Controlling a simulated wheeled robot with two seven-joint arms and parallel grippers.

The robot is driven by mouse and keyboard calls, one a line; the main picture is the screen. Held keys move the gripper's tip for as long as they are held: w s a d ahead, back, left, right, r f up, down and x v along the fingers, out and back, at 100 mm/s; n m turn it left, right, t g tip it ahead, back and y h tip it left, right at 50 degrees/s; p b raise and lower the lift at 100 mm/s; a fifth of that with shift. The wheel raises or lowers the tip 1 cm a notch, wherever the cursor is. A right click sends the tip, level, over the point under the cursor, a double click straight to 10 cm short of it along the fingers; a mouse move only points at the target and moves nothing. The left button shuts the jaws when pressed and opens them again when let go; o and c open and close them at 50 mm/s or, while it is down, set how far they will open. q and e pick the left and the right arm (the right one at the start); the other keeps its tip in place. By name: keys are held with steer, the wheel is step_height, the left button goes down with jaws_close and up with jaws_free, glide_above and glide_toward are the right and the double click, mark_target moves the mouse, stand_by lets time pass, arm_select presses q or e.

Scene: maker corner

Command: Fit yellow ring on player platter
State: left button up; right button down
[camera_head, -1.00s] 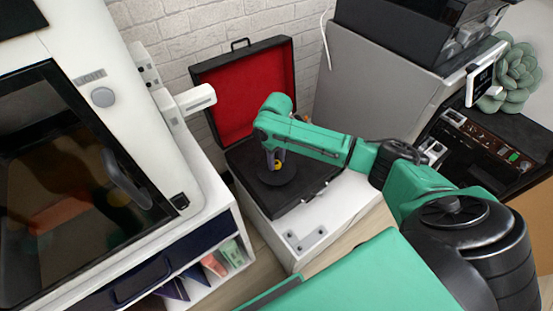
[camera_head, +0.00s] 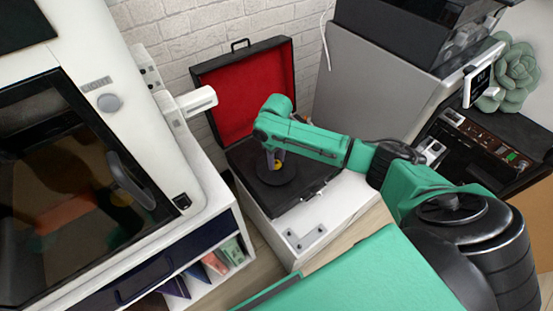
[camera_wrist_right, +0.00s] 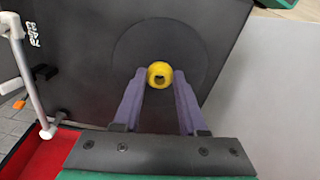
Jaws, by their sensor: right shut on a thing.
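The yellow ring (camera_wrist_right: 160,75) is between the tips of my right gripper (camera_wrist_right: 158,88), which is shut on it, in the right wrist view. In the head view the ring (camera_head: 278,165) is a small yellow spot at the fingertips of my right gripper (camera_head: 274,161). The ring appears over the middle of the dark round platter (camera_wrist_right: 190,40) of the record player. Whether it touches the platter I cannot tell. The platter also shows in the head view (camera_head: 285,177), partly hidden by the gripper. My left gripper is not in view.
The player's case (camera_head: 305,197) stands on a white cabinet (camera_head: 335,215), its red-lined lid (camera_head: 245,95) raised behind. A white tonearm (camera_wrist_right: 28,80) lies left of the platter in the wrist view. A large white machine (camera_head: 95,60) stands left, a grey one (camera_head: 370,90) right.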

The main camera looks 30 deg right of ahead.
steer(key=shift+f, duration=0.45)
steer(key=c, duration=0.7)
jaws_free()
steer(key=shift+c, duration=0.2)
step_height(320, 180, up, 11)
steer(key=p, duration=1.2)
steer(key=shift+p, duration=0.35)
